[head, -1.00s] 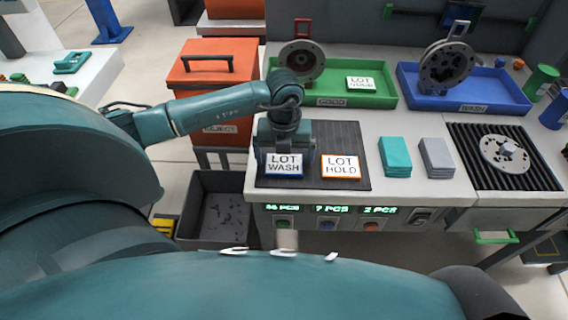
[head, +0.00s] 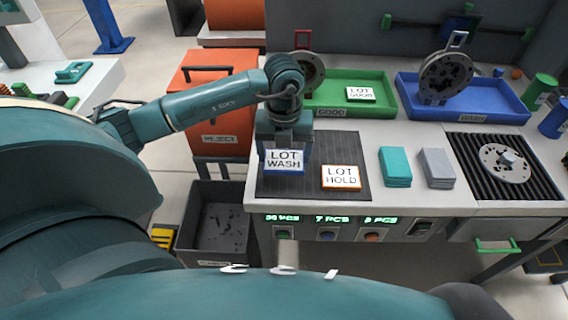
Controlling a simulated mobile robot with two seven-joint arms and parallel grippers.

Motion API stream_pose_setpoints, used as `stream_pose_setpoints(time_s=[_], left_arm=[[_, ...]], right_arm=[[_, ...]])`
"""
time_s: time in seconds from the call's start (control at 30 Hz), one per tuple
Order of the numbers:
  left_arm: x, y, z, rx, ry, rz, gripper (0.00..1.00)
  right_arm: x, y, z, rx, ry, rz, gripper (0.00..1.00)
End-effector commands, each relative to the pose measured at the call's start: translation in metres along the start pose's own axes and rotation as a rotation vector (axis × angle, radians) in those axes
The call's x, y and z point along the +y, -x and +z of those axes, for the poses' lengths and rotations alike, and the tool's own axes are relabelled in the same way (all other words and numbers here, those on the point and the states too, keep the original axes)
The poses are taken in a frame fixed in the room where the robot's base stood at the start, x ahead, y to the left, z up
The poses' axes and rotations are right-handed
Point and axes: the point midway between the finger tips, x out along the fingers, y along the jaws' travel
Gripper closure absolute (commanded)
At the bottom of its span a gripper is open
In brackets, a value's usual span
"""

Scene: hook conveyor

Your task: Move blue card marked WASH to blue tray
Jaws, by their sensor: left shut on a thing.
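The blue-edged card marked LOT WASH (head: 285,162) is in my left gripper (head: 285,145), which is shut on it above the left part of the dark ribbed mat (head: 318,187). The fingertips are mostly hidden behind the card and the wrist. The blue tray (head: 508,112), labelled WASH, stands at the back right with a round metal flanged part (head: 447,77) in it. My right gripper does not show.
An orange-edged LOT HOLD card (head: 341,177) lies on the mat. The green tray (head: 382,108) holds a LOT GOOD card (head: 360,94) and another flanged part. Teal (head: 395,166) and grey (head: 437,167) stacks stand between the mat and a black ribbed plate (head: 490,190).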

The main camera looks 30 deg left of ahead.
Motion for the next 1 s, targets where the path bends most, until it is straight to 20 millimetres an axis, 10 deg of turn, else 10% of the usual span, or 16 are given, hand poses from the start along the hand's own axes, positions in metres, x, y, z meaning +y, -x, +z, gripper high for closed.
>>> stream_pose_setpoints(time_s=[0.3, 1.0], left_arm=[[0.000, 0.049, 0.000, -0.001, 0.001, 0.000, 0.41], [0.000, 0.080, 0.000, 0.000, 0.000, 0.001, 0.41]], right_arm=[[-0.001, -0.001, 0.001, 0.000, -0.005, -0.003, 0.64], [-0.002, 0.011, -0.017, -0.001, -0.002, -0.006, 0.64]])
